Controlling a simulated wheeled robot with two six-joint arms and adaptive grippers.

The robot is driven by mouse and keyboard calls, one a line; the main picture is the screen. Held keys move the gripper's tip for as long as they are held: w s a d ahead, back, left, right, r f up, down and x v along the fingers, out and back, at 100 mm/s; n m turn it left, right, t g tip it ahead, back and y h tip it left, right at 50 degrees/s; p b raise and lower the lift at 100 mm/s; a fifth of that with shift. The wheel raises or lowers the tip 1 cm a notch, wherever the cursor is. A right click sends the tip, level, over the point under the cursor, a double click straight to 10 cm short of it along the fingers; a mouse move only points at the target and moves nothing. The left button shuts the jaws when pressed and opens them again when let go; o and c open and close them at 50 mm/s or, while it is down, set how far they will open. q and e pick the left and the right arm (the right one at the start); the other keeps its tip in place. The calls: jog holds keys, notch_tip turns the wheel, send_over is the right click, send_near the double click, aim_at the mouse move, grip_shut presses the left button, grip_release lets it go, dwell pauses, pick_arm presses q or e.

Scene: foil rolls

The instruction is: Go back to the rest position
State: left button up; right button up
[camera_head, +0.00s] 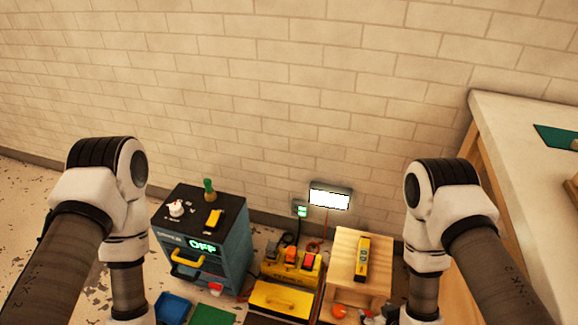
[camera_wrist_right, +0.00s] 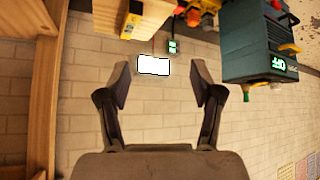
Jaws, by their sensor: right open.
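Both my arms reach down from the lower corners of the head view. The right wrist view appears upside down and shows my right gripper (camera_wrist_right: 163,80) with its two fingers spread apart. Nothing is between the fingers; the brick wall and a lit white panel (camera_wrist_right: 154,66) show behind the gap. In the head view my right arm hangs at the right of a small wooden stand (camera_head: 345,253), and its lower end is cut off by the bottom edge. My left arm hangs at the left of a dark machine (camera_head: 235,255); its gripper is outside the picture.
The machine has a green OFF display (camera_head: 203,246) and a yellow handle. A yellow toolbox (camera_head: 281,300) stands between machine and stand. A yellow tool (camera_head: 361,258) lies on the stand. A light-topped table (camera_head: 510,150) is at the right. A brick wall (camera_head: 250,90) closes the back.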

jog(key=s+d+r+m+g+h+p, duration=0.1)
jog(key=s+r+g+p, duration=0.1)
jog(key=s+r+p, duration=0.4)
jog(key=s+d+r+m+g+p, duration=0.15)
jog(key=r+p, duration=0.25)
jog(key=r, duration=0.4)
pick_arm(q)
notch_tip(320, 180, up, 12)
jog(key=b, duration=0.1)
jog(key=shift+f+b, duration=0.15)
jog(key=shift+b, duration=0.15)
pick_arm(e)
jog(key=s+f+g, duration=0.1)
jog(key=s+g, duration=0.3)
jog(key=s, duration=0.5)
jog(key=shift+d+f+g, duration=0.2)
jog(key=shift+d+g, duration=0.15)
jog(key=shift+r, duration=0.1)
